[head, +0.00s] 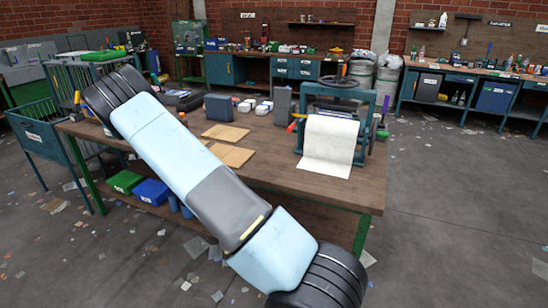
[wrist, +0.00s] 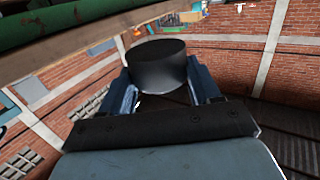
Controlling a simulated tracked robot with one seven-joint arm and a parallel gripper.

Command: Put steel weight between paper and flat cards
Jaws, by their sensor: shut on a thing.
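In the wrist view my gripper (wrist: 160,88) is shut on a dark, smooth cylinder, which I take to be the steel weight (wrist: 157,68). The blue fingers press on its two sides. In the head view my arm crosses the table, and neither the gripper nor the held weight can be made out. White paper (head: 328,142) hangs from a teal roller frame (head: 364,108) onto the right part of the table. Two flat tan cards lie left of it, one farther back (head: 226,132) and one nearer (head: 231,155).
The wooden table (head: 300,188) has bare top between the cards and the paper and along its front edge. Grey blocks (head: 219,107) and small white boxes stand at the back. Green (head: 124,181) and blue (head: 152,192) bins sit below. A blue cage cart (head: 40,135) stands left.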

